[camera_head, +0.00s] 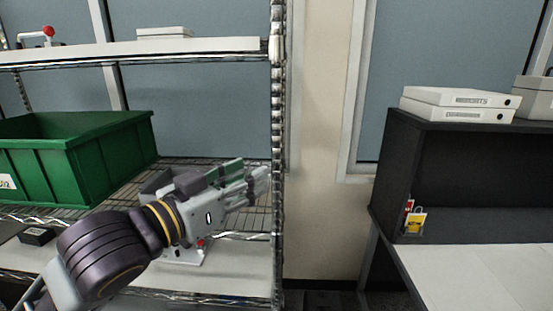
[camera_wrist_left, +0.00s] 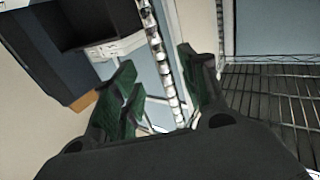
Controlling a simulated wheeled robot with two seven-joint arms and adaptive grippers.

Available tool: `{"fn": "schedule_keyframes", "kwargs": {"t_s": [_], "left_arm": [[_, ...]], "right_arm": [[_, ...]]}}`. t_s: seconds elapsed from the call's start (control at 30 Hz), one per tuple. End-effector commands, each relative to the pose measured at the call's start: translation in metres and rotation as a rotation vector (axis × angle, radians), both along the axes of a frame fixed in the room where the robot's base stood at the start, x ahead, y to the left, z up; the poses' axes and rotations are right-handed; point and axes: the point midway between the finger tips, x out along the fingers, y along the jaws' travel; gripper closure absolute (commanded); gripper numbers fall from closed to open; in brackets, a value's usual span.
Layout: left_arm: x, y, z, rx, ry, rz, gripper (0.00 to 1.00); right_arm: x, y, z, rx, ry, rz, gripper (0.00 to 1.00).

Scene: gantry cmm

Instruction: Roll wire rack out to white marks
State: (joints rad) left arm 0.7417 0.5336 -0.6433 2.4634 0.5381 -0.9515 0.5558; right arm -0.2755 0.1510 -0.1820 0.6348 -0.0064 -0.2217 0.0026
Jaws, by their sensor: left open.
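The wire rack fills the left of the head view, with a chrome ribbed corner post (camera_head: 278,130) at its right end and wire shelves (camera_head: 135,195). My left gripper (camera_head: 258,180) is at middle-shelf height, its fingers pointing right towards the post. It is open. In the left wrist view the post (camera_wrist_left: 158,50) runs down between the two fingers of the left gripper (camera_wrist_left: 158,85); I cannot tell whether either finger touches it. The green finger pads face each other. My right gripper is not in view. No white marks show in either view.
A green bin (camera_head: 105,155) stands on the middle shelf, left of my arm. A red-and-white tool (camera_head: 190,252) is on the shelf below. A dark desk hutch (camera_head: 465,170) with white boxes (camera_head: 455,104) stands right. A wall strip and little floor lie between.

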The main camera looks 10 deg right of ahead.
Motion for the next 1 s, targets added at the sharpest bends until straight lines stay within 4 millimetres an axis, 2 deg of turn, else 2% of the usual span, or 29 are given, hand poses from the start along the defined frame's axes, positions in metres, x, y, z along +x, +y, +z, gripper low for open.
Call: {"fn": "schedule_keyframes", "kwargs": {"t_s": [0.63, 1.0], "left_arm": [[0.047, -0.057, 0.0, 0.001, 0.001, -0.001, 0.57], [0.062, -0.074, -0.001, 0.001, 0.001, -0.001, 0.57]], "right_arm": [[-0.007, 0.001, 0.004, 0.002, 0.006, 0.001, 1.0], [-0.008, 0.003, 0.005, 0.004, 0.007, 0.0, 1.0]]}}
